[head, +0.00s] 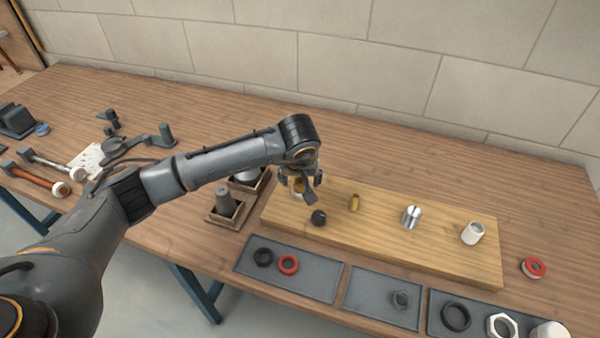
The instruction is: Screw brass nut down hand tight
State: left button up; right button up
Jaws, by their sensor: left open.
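My left gripper (308,192) is open and points down over the left end of the wooden board (380,238). A brass-coloured piece (298,187), perhaps the brass nut, shows at its fingers and is partly hidden by them. I cannot tell whether it touches them or what it sits on. My right gripper is not in view.
The board also holds a black round part (318,217), a silver threaded fitting (411,216) and a white fitting (473,233). Grey trays (315,284) with rings and nuts line the front edge. A red ring (533,267) lies at right. The back of the table is clear.

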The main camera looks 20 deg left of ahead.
pick_arm(q)
jog(key=shift+c, duration=0.7)
jog(key=c, duration=1.1)
jog(key=shift+m+h+b, duration=0.3)
jog(key=shift+m+b, duration=0.35)
jog(key=shift+m, duration=0.05)
jog(key=shift+a+f+m+h+b, duration=0.15)
jog(key=shift+m+h+b, duration=0.55)
jog(key=shift+m+b, duration=0.95)
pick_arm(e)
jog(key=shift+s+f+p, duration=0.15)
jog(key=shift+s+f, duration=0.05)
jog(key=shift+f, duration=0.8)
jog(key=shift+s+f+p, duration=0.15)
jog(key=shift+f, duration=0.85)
pick_arm(q)
jog(key=shift+m, duration=0.65)
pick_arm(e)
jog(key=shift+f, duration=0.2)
pick_arm(q)
jog(key=o, duration=2)
